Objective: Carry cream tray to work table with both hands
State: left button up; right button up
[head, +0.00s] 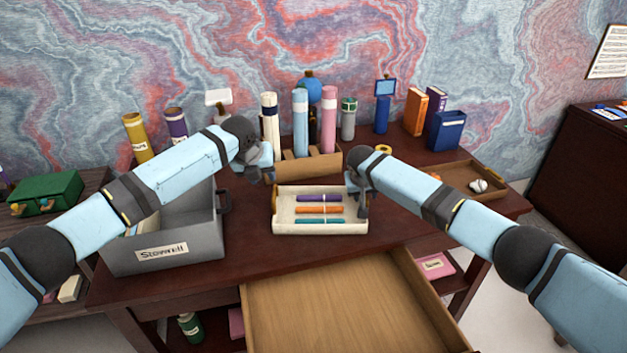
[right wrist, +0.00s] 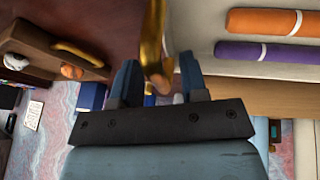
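The cream tray (head: 320,228) sits on the dark red wooden desk (head: 235,262), just behind the open drawer. Purple, orange and teal rolls (head: 319,210) lie in it. My left gripper (head: 262,174) is by the tray's back left corner, apart from it; its finger gap is not clear. My right gripper (head: 362,202) is at the tray's right end. In the right wrist view, its two fingers (right wrist: 158,75) are open on either side of a brass handle (right wrist: 153,45) at the tray's end, with gaps beside it.
A grey bin (head: 165,253) stands left of the tray. A wooden holder (head: 310,162) with several bottles and tubes stands behind it. A low wooden tray (head: 465,177) is at the right. The open drawer (head: 345,300) juts out in front.

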jog(key=v, duration=1.2)
